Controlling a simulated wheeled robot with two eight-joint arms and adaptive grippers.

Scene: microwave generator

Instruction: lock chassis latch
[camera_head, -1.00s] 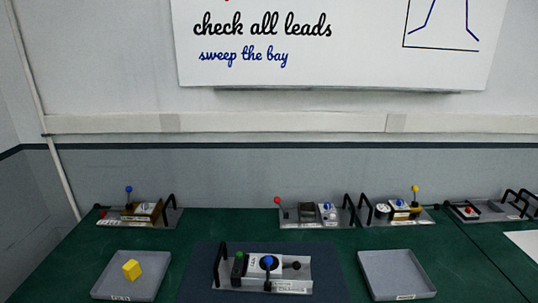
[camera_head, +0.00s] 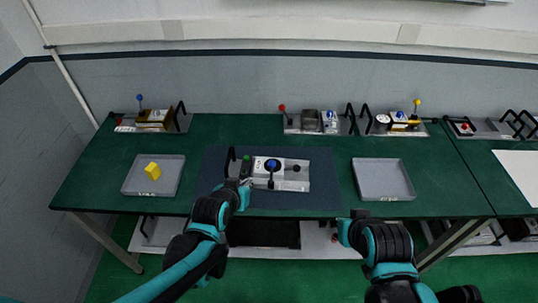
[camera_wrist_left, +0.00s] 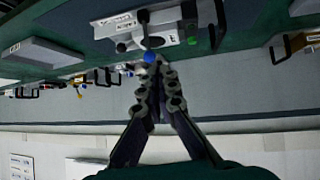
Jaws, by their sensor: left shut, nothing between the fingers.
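The grey chassis unit (camera_head: 292,185) lies on a dark mat at the front middle of the green bench. It carries a white block, a lever with a blue ball (camera_head: 271,164), a green part (camera_head: 246,160), a dark knob (camera_head: 296,168) and a black handle (camera_head: 230,158) at its left end. I cannot tell which part is the latch. My left gripper (camera_head: 244,188) is shut and empty at the unit's front left. In the left wrist view its closed fingertips (camera_wrist_left: 160,64) appear just by the blue ball (camera_wrist_left: 150,57); contact is unclear. My right gripper (camera_head: 343,228) is low, by the bench's front edge.
A grey tray with a yellow block (camera_head: 152,171) stands left of the mat (camera_head: 325,190). An empty grey tray (camera_head: 384,180) stands right. Several similar units line the bench's back, one with a red ball (camera_head: 282,107). Bare green bench lies between.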

